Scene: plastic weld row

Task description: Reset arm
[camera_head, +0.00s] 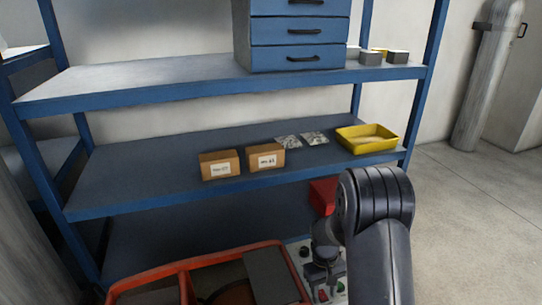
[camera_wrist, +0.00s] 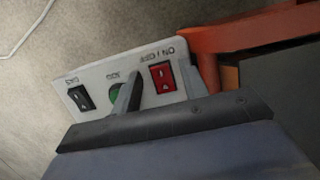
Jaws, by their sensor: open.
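My arm reaches down at the lower right of the head view. My gripper (camera_head: 323,289) is over a white control panel (camera_head: 294,249) beside a red-orange framed unit. In the wrist view my gripper (camera_wrist: 166,84) is open, with two grey fingers apart and nothing seen between them except the panel behind. The white panel (camera_wrist: 98,72) carries a red switch (camera_wrist: 162,77) marked ON/OFF, a green round button (camera_wrist: 117,93) partly hidden by the left finger, and a black switch (camera_wrist: 80,98). I cannot tell whether the fingers touch the panel.
A blue shelf rack (camera_head: 130,171) stands ahead, with two cardboard boxes (camera_head: 220,164), small bags (camera_head: 288,140) and a yellow tray (camera_head: 367,139). A red-orange frame (camera_head: 190,263) lies low in front. A gas cylinder (camera_head: 484,85) stands at right; the floor (camera_head: 480,220) there is clear.

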